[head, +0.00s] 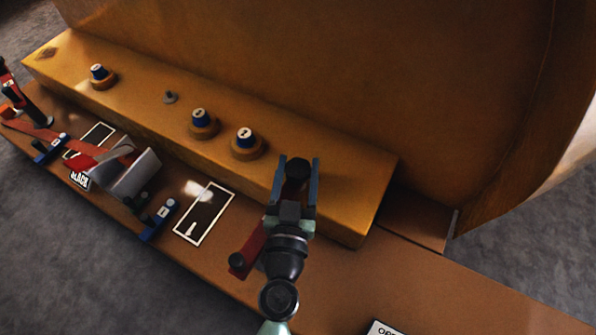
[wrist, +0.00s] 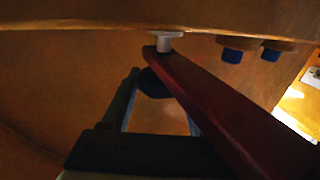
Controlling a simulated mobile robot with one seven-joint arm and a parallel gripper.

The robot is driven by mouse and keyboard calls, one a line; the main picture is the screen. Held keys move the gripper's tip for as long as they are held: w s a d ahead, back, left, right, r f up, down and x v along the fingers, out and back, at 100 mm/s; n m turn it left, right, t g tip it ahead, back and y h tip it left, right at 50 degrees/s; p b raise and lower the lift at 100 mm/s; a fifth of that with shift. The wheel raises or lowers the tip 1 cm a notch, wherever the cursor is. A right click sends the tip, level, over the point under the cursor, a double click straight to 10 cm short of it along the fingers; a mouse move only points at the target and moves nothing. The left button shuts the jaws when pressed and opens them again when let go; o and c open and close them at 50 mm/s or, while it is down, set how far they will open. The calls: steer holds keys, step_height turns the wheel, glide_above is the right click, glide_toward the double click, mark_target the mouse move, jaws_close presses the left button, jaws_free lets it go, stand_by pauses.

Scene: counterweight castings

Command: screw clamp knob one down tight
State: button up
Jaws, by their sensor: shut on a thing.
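In the head view my gripper (head: 297,166) is over the right part of the orange beam, its fingers closed on the sides of a round black knob (head: 296,170). The black knob (wrist: 153,84) also shows between the fingers in the wrist view. A dark red bar (wrist: 215,105) runs beside the gripper there, its far end at a pale pin (wrist: 164,43); whether they touch is unclear. Blue-capped knobs on round orange bases (head: 202,120), (head: 246,141), (head: 101,74) stand on the beam. Their white marks are too small to read, so I cannot tell which is number one.
A bare grey stud (head: 170,97) stands between the capped knobs on the beam (head: 340,195). A large brown curved casting (head: 380,70) rises behind. The ledge at right is mostly clear.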

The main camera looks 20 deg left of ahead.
mark_target(294, 181)
steer(key=shift+m+h, duration=0.3)
steer(key=shift+h, duration=0.1)
steer(key=o, duration=1.4)
steer(key=shift+s, duration=0.15)
steer(key=s, duration=0.2)
steer(key=s+b, duration=0.1)
steer(key=s, duration=0.3)
steer(key=shift+s+d+f, duration=0.1)
steer(key=shift+d, duration=0.25)
steer(key=shift+s+d, duration=0.2)
steer(key=shift+s, duration=0.85)
steer(key=shift+s+d, duration=0.25)
steer(key=shift+s, duration=0.85)
steer(key=shift+s+d, duration=0.2)
steer(key=shift+s, duration=0.85)
